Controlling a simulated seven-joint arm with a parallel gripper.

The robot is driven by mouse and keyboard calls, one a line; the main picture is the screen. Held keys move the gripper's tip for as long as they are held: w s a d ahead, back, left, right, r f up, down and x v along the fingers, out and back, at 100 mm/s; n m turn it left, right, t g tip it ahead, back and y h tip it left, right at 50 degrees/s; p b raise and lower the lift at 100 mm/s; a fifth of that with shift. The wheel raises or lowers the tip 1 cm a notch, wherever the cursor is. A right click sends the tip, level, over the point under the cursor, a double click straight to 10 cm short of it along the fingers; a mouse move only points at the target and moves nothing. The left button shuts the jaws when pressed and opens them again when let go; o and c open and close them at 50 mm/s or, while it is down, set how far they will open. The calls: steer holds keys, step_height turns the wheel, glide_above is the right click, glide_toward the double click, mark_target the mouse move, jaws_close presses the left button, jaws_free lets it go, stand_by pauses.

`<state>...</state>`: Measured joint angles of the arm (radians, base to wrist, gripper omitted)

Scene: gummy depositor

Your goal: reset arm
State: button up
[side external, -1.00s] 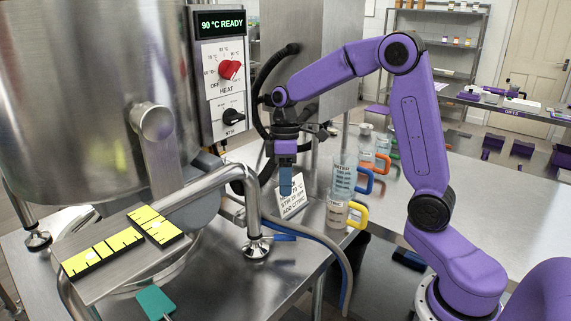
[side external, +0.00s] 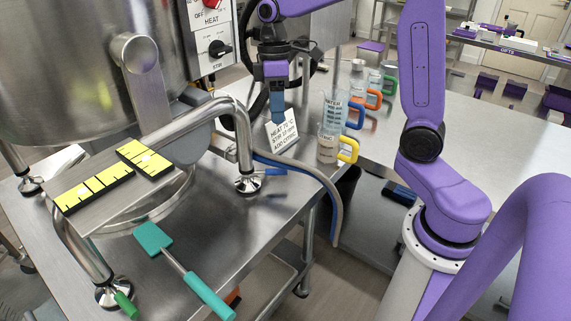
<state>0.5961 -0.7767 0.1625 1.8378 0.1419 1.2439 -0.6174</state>
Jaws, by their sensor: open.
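My gripper (side external: 277,108) hangs pointing down in front of the white instruction card (side external: 284,138), to the right of the steel kettle (side external: 70,75). Its blue fingers are empty, with nothing held between them. My purple arm reaches over from the right. The heat control panel (side external: 208,40) is at the top, cut off by the frame edge, with part of the red heat knob (side external: 212,3) and the black stir knob (side external: 218,48) showing. The fingertips overlap the card's upper edge in the picture; I cannot tell whether they touch it.
Clear jugs with coloured handles stand right of the card, the nearest with a yellow handle (side external: 348,150). A teal spatula (side external: 185,270) lies on the steel table (side external: 215,205). Yellow moulds (side external: 95,185) sit on a plate below the kettle. A hose (side external: 320,180) curves over the table edge.

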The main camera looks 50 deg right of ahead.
steer(key=s+a+f+n, duration=0.2)
steer(key=s, duration=1)
steer(key=s+a+f+n+t+h, duration=0.1)
steer(key=s+a+f+n, duration=0.1)
steer(key=s, duration=1)
steer(key=shift+s+a+f+t, duration=0.3)
steer(key=shift+s+a+f, duration=0.05)
steer(key=shift+f, duration=0.1)
